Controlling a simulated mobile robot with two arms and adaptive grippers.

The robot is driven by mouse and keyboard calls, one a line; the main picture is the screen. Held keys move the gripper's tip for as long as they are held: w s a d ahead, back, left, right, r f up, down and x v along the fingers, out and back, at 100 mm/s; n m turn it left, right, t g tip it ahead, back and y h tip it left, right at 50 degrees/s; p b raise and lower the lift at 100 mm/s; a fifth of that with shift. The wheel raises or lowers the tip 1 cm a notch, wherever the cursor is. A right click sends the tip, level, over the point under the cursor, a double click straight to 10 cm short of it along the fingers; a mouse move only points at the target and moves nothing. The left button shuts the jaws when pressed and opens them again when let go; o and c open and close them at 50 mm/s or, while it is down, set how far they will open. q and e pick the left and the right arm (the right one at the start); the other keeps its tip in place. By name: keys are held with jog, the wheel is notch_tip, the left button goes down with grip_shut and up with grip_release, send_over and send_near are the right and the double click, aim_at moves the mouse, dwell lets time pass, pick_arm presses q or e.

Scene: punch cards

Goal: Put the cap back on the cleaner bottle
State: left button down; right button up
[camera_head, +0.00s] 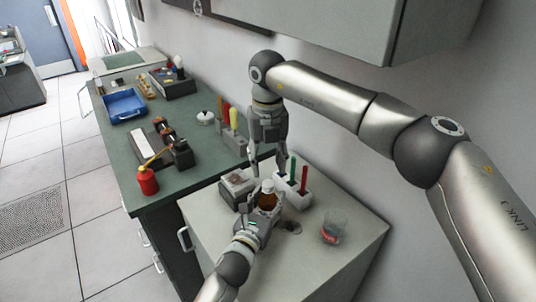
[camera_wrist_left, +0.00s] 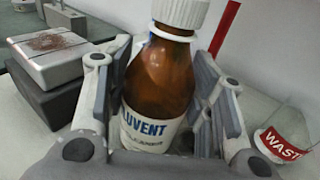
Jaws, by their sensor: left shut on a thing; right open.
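The cleaner bottle (camera_head: 267,200) is brown glass and stands about upright; its label, partly hidden, reads "LUVENT" in the left wrist view (camera_wrist_left: 158,85). A white ribbed cap (camera_head: 267,186) sits on top of its neck; the cap also shows in the left wrist view (camera_wrist_left: 182,14), cut by the top edge. I cannot tell how tightly it is seated. My left gripper (camera_head: 262,216) is shut around the bottle's body, a finger on each side. My right gripper (camera_head: 268,170) is open, pointing down just above the cap, apart from or close around it; I cannot tell which.
A white holder (camera_head: 292,195) with green and red sticks stands right behind the bottle. A grey block-like box (camera_head: 238,184) is to its left. A clear waste beaker (camera_head: 334,228) stands at the right. A red squeeze bottle (camera_head: 148,181) is on the green bench. The counter's front right is clear.

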aim_at(268, 183)
jog(key=n, duration=0.3)
jog(key=shift+r, duration=0.1)
jog(key=n, duration=0.5)
jog(key=shift+r, duration=0.1)
jog(key=n, duration=0.3)
jog(key=shift+r+n, duration=0.1)
jog(key=shift+n, duration=0.2)
jog(key=n, duration=0.5)
jog(key=shift+r, duration=0.15)
jog(key=n, duration=0.3)
jog(key=shift+r, duration=0.1)
jog(key=n, duration=0.5)
jog(key=shift+r, duration=0.1)
jog(key=n, duration=0.7)
jog(key=shift+r, duration=0.2)
jog(key=shift+f, duration=4.05)
